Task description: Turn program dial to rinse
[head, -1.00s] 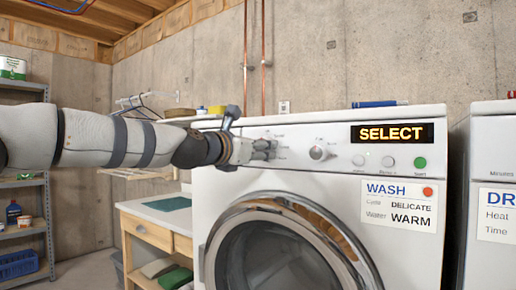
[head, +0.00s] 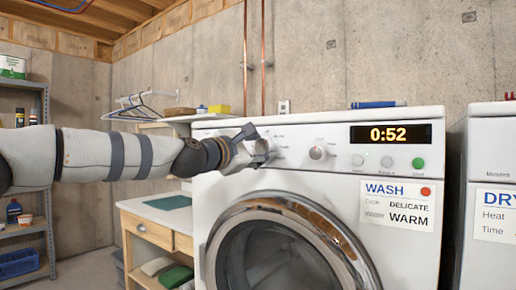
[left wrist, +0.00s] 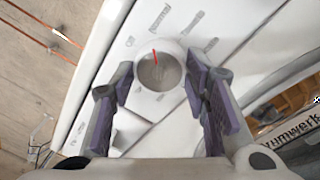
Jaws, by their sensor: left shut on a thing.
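The white washing machine (head: 300,184) stands in front of me; its display (head: 390,133) reads 0:52. My left gripper (head: 268,152) is at the left of its control panel, shut on the program dial. In the left wrist view the round pale dial (left wrist: 161,74) sits between the two fingers of the left gripper (left wrist: 159,80). Its red pointer tilts slightly left of straight up, towards the label that looks like "Normal"; other labels are hard to read. In the head view the fingers largely hide this dial. My right gripper is not in view.
A second knob (head: 318,152) and small buttons, one green (head: 418,163), sit to the right. A WASH card (head: 398,206) reads DELICATE and WARM. The round door (head: 285,245) is below. A drawer table (head: 150,228) and shelf (head: 30,200) stand left; a dryer (head: 492,150) stands right.

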